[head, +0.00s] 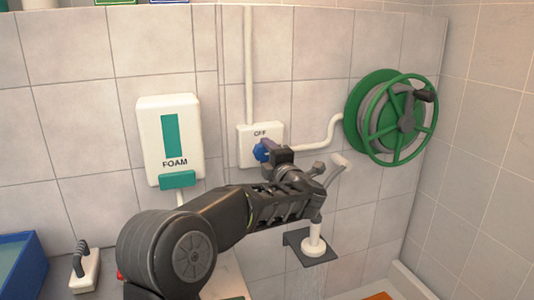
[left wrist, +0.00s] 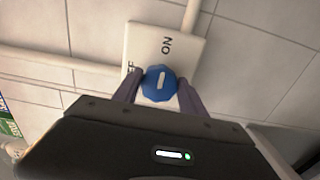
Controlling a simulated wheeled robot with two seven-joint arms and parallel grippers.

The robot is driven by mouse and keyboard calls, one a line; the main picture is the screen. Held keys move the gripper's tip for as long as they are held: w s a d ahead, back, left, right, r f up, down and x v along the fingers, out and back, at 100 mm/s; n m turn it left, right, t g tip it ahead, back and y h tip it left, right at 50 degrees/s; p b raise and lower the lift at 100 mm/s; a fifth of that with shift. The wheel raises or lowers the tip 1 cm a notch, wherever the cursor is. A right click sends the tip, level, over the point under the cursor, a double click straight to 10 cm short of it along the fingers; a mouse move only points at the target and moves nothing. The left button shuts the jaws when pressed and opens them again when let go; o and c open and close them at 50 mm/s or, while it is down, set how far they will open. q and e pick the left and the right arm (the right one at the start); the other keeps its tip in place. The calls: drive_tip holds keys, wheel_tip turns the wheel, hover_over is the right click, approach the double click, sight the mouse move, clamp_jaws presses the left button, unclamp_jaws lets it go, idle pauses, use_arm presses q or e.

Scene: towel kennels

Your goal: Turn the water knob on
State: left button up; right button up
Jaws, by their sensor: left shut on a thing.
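The blue water knob (head: 259,153) sits on a white wall plate (head: 245,158), with the word OFF above it in the head view. My left gripper (head: 267,150) reaches the knob from the right and front. In the left wrist view, its two dark fingers are shut on either side of the knob (left wrist: 159,84). The knob's white bar runs roughly up and down there, its upper end towards the word ON on the plate (left wrist: 178,48). The OFF word is partly hidden by a finger. My right gripper is in neither view.
A FOAM dispenser (head: 169,140) hangs left of the plate. A green hose reel (head: 392,117) is on the wall to the right, joined by a white pipe (head: 318,140). A white nozzle on a dark bracket (head: 313,243) is below my forearm. A brush (head: 84,268) and blue bin (head: 20,265) are lower left.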

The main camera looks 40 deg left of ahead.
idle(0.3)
use_arm(q)
drive_tip(key=o, duration=1.3)
drive_tip(key=shift+o, duration=0.2)
drive_tip(key=shift+s+d+f, duration=0.1)
drive_tip(key=shift+s+d, duration=0.15)
drive_tip(key=shift+d, duration=0.25)
drive_tip(key=b+v, duration=0.2)
drive_tip(key=v, duration=0.4)
drive_tip(key=shift+s+d, duration=0.25)
drive_tip(key=shift+d, duration=0.05)
